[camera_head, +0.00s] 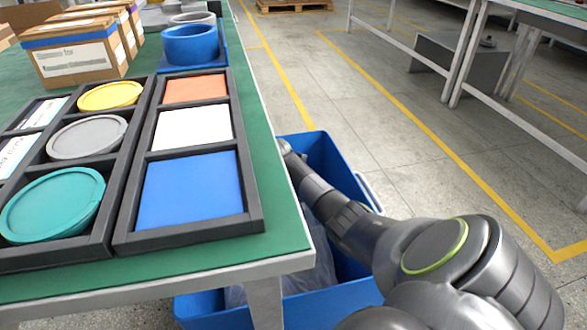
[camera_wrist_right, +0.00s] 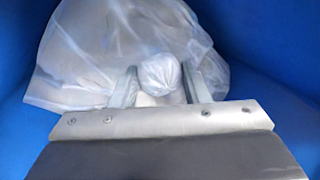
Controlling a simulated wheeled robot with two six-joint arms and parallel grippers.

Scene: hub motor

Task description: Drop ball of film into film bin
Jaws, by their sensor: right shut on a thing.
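The film bin (camera_head: 350,303) is a large blue open container on the floor, partly under the table's right edge. Its blue inner walls (camera_wrist_right: 275,55) fill the edges of the right wrist view. A small whitish ball of film (camera_wrist_right: 160,72) sits between the two fingers of my right gripper (camera_wrist_right: 163,80), which is shut on it. Crumpled translucent film (camera_wrist_right: 85,60) lies in the bin just beyond the ball. In the head view my right arm reaches over the bin, with the gripper hidden by the table edge. My left gripper is out of view.
The green table (camera_head: 262,165) carries dark framed trays (camera_head: 258,215) with coloured pads and round lids, blue rings (camera_head: 190,45) and cardboard boxes (camera_head: 75,55). Its right edge overhangs the bin.

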